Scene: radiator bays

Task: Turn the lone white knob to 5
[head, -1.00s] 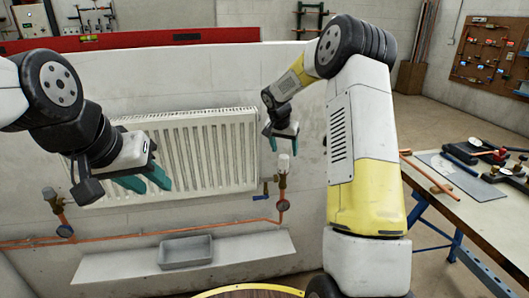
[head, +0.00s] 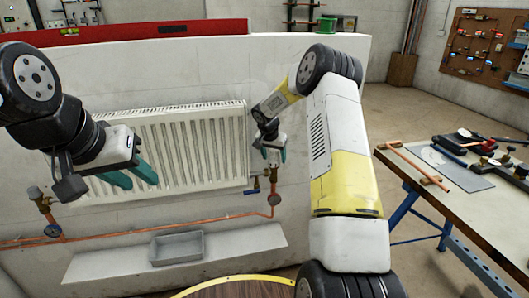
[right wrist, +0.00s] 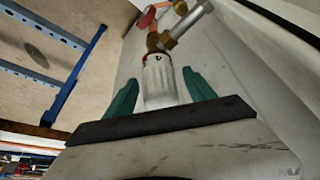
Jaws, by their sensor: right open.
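The white knob (head: 274,160) is on a brass valve at the radiator's lower right corner, mostly hidden by my right gripper in the head view. In the right wrist view the knob (right wrist: 162,82) is ribbed, with a red ring and a small dark mark too blurred to read. My right gripper (head: 272,154) is open, its green fingers on either side of the knob. In the right wrist view a gap shows beside the right finger; contact on the left is unclear. My left gripper (head: 133,178) is open and empty in front of the radiator's left part.
The white radiator (head: 185,150) hangs on a pale panel. A copper pipe (head: 150,229) runs below it to another valve (head: 46,208) at left. A grey tray (head: 178,249) sits on a low ledge. A workbench (head: 470,205) with tools stands at right.

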